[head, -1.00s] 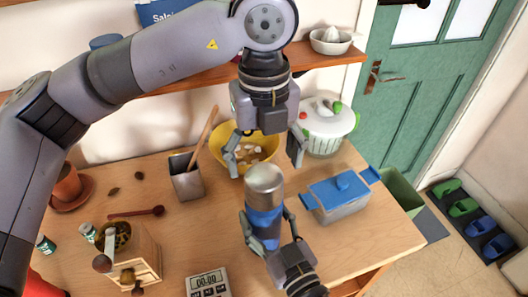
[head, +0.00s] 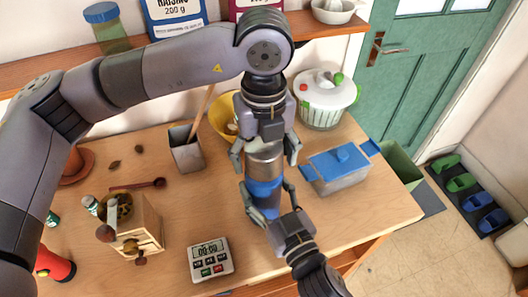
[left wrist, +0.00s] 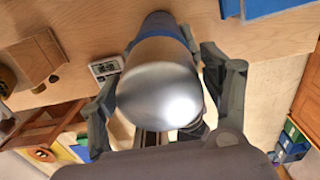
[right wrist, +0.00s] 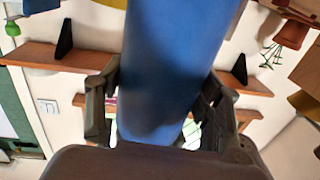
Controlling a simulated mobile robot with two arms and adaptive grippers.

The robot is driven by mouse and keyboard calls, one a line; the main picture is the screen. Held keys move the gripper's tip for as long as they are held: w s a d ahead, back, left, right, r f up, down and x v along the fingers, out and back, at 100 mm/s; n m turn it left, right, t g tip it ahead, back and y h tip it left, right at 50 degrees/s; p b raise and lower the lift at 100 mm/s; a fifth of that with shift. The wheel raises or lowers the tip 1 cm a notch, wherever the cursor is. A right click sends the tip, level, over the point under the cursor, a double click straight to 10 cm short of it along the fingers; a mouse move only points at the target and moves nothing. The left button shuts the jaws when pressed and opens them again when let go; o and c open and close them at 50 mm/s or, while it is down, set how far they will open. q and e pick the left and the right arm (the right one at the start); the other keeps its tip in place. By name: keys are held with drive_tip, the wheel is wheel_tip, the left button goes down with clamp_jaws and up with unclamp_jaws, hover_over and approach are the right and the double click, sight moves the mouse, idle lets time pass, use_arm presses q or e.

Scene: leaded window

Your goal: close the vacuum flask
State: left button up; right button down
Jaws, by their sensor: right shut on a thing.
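The vacuum flask (head: 264,188) is blue with a silver metal top (head: 265,158), and stands upright at the front middle of the table. The silver top also shows from above in the left wrist view (left wrist: 158,95). My right gripper (head: 267,203) is shut on the flask's blue body from the front; the body fills the middle of the right wrist view (right wrist: 172,70). My left gripper (head: 265,152) is open above the flask, pointing down, with a finger on each side of the silver top and gaps beside it. Whether the top is seated tightly cannot be told.
A blue-lidded box (head: 340,168) stands close on the right. A metal pot with a wooden spoon (head: 187,150), a yellow bowl (head: 222,118) and a white salad spinner (head: 324,98) stand behind. A timer (head: 210,260) and wooden grinder (head: 135,228) are at front left.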

use_arm(q)
drive_tip(key=c, duration=1)
drive_tip(key=m, duration=0.4)
drive_tip(key=shift+m, duration=0.4)
drive_tip(key=shift+c, duration=0.2)
drive_tip(key=m, duration=0.3)
drive_tip(key=shift+m, duration=0.4)
drive_tip(key=m, duration=1)
drive_tip(key=shift+d, duration=0.1)
drive_tip(key=m, duration=0.5)
drive_tip(key=shift+m, duration=0.4)
drive_tip(key=m, duration=0.7)
drive_tip(key=shift+m, duration=0.4)
drive_tip(key=m, duration=0.5)
drive_tip(key=o, duration=1.4)
drive_tip(key=shift+c, duration=0.2)
